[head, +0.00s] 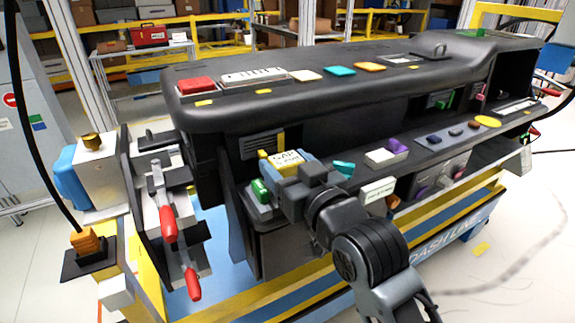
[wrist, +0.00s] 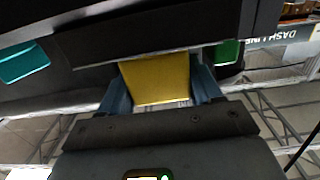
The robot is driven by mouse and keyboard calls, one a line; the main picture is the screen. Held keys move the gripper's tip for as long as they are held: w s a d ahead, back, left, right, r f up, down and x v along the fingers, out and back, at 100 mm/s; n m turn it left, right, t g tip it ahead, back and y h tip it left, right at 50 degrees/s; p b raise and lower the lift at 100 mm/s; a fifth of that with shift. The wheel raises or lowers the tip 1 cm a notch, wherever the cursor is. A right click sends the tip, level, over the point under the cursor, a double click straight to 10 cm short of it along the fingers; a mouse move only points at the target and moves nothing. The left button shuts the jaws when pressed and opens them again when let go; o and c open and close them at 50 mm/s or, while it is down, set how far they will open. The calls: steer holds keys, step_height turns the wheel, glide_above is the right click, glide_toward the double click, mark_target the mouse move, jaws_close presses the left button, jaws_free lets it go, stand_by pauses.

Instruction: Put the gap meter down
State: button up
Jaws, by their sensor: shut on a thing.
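The gap meter (head: 286,157) is a small yellow block with a pale top lettered "GAP". In the head view it sits at the left part of the dashboard module's (head: 340,95) lower front ledge. In the wrist view its plain yellow face (wrist: 156,80) fills the space between my two blue fingers. My gripper (head: 290,165) is shut on it; in the wrist view my gripper (wrist: 160,92) has one finger on each side. My wrist hides part of the meter and the surface under it. I cannot tell whether the meter touches the ledge.
A green block (head: 260,190) lies close to my gripper's left. Teal (head: 344,169), purple and white (head: 380,157) pieces lie on the ledge to the right. Red-handled clamps (head: 168,222) stand at the left. The black dashboard overhangs the ledge.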

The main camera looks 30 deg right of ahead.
steer(key=shift+f, duration=0.1)
steer(key=o, duration=1.2)
steer(key=shift+o, duration=0.2)
steer(key=s+b, duration=0.1)
steer(key=s, duration=1.1)
steer(key=shift+r+b, duration=0.3)
